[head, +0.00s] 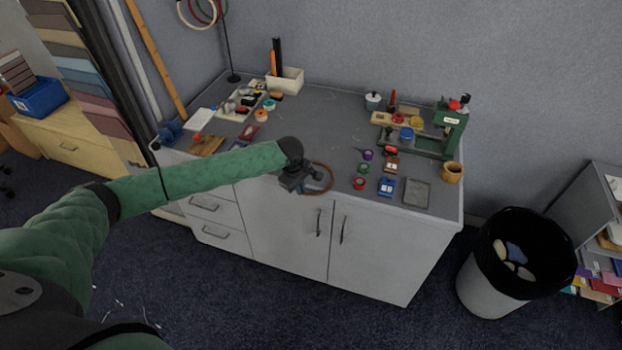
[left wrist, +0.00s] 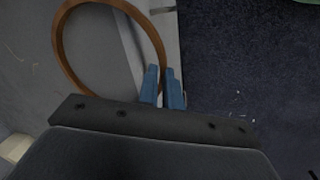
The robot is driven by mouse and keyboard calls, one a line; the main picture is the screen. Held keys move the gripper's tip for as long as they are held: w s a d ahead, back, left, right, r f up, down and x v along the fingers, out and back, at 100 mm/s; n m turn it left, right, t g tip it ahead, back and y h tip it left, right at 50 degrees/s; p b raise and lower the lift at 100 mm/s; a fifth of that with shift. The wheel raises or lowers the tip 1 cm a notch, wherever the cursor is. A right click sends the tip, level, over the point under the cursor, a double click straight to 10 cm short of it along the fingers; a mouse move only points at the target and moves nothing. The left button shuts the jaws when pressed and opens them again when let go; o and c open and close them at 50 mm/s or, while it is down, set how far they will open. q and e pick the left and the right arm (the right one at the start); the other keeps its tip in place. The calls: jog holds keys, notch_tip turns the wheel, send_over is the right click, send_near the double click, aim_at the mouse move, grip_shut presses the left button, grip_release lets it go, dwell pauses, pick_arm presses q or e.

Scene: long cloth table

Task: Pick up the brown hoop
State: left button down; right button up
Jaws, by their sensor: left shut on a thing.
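The brown hoop (head: 329,180) is at the front edge of the grey worktop, at the end of my left arm in the head view. My left gripper (head: 298,183) is at the hoop's left side, with its body hiding part of that side. In the left wrist view the hoop (left wrist: 61,50) is a large thin brown ring. The blue fingers of my left gripper (left wrist: 163,92) are closed on its rim at the lower right. I cannot tell whether the hoop touches the worktop. My right gripper is not in view.
The worktop (head: 325,125) has small spools and tins right of the hoop, a green machine (head: 450,130) at the right end and an orange cup (head: 453,172). Trays and tools crowd the left end. A black-lined bin (head: 495,285) stands on the floor at right.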

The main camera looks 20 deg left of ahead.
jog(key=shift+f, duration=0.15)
